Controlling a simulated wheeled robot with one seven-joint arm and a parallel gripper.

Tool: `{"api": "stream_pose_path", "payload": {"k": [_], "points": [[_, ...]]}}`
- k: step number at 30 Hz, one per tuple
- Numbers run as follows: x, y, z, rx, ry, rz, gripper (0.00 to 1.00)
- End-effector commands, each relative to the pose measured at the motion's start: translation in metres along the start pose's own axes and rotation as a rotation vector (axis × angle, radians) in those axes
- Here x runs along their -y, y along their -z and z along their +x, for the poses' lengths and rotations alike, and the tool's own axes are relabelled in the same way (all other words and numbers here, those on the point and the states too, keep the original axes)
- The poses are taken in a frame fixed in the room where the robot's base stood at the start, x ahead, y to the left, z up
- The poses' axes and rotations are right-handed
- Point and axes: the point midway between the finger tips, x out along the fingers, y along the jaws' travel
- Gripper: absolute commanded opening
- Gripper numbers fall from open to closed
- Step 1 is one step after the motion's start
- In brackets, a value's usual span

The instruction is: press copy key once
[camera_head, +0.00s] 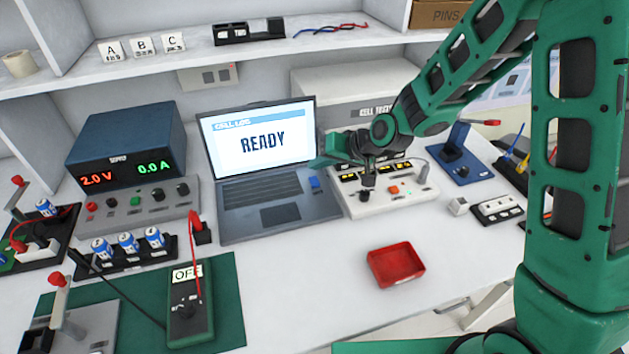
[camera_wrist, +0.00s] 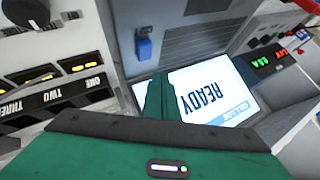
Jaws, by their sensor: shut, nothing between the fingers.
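A blue key (camera_head: 315,183) sits at the right side of the open laptop's keyboard deck. It also shows in the wrist view (camera_wrist: 144,47). I cannot read a label on it, so I cannot confirm that it is the copy key. The laptop screen (camera_head: 262,141) reads READY under a CELL LOG heading. My gripper (camera_head: 315,163) is shut and empty, its green tip over the lower right of the screen in the head view. In the wrist view the tip (camera_wrist: 159,78) covers part of the screen. It looks apart from the blue key.
A white tester (camera_head: 425,198) with several yellow windows stands close right of the laptop. A power supply (camera_head: 125,140) stands left. A red tray (camera_head: 395,265) lies in front, and a green meter (camera_head: 189,310) at front left. The table (camera_head: 300,285) between meter and tray is clear.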

Motion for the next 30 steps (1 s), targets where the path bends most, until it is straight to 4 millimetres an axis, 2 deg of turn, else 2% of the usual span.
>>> {"api": "stream_pose_path", "payload": {"k": [9, 30], "points": [[-0.012, -0.013, 0.017, 0.001, 0.000, 0.001, 0.00], [-0.013, -0.013, 0.018, 0.000, 0.000, 0.000, 0.00]]}}
